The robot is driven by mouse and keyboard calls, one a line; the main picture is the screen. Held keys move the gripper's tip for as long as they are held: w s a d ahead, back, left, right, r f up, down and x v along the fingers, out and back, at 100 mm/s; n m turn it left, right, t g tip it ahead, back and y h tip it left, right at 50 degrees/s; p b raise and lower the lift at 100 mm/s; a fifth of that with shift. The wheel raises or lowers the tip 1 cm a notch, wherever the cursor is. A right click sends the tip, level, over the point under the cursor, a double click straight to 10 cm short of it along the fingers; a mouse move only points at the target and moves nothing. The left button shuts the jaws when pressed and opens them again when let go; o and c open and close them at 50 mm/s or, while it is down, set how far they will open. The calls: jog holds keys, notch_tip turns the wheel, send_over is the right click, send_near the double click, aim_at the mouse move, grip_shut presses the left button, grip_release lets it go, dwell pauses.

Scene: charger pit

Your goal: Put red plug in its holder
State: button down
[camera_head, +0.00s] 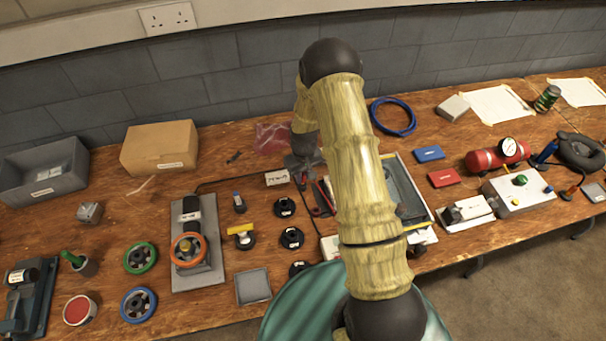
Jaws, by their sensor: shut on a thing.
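My gripper (303,172) is above the back middle of the bench, partly behind my own arm. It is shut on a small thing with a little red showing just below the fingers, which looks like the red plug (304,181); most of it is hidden.
A white labelled block (277,178) is close to the gripper's left. A device with an orange handwheel (187,248) stands further left, its black cable running toward the gripper. A grey square tray (253,286) is in front. A large tray (407,190) lies right, partly behind my arm.

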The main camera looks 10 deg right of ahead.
aim_at(304, 177)
jog(key=shift+f+b, duration=0.7)
jog(key=shift+f, duration=0.4)
jog(key=c, duration=1.2)
grip_release()
jog(key=shift+r, duration=0.15)
notch_tip(304, 177, up, 17)
jog(key=b, duration=0.1)
jog(key=shift+s+b, duration=0.3)
jog(key=shift+b, duration=0.05)
jog(key=shift+r, duration=0.1)
